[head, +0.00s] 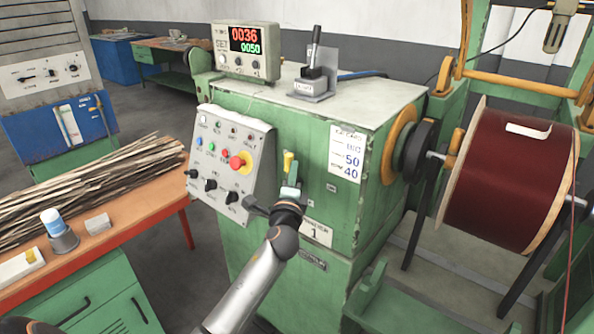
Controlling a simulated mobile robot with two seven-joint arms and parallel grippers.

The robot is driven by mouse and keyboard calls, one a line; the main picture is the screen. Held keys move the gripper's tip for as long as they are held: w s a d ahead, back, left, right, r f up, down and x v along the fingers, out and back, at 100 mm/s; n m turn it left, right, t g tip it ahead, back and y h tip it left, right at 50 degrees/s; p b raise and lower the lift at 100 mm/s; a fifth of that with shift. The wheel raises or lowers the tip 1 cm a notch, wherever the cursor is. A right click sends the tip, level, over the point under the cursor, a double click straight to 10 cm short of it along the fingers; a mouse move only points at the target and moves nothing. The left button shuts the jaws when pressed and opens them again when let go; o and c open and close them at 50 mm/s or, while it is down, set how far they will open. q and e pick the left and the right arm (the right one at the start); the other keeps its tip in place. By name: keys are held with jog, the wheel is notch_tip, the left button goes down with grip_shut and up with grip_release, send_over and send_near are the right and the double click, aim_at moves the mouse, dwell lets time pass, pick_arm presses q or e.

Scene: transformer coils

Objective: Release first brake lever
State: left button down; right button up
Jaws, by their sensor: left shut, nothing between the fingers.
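A green winding machine (308,165) stands in the middle of the head view. A small yellow-topped lever (289,160) stands upright on its front, right of the button panel. A black lever (316,48) stands upright in a grey bracket on the machine's top. I cannot tell which one is the first brake lever. My left gripper (258,206) is shut and empty, close below the yellow-topped lever. My wrist hides part of the machine front there, and I cannot tell whether they touch. My right gripper is not in view.
The button panel (222,192), with a red stop button (237,163), is just left of my gripper. A display box (245,52) reads 0036 over 0050. A dark red coil (510,175) sits at right. An orange bench (140,232) with wooden strips is at left.

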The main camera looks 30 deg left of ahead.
pick_arm(q)
jog(key=shift+a+r, duration=0.1)
jog(key=shift+a, duration=0.2)
dwell(0.5)
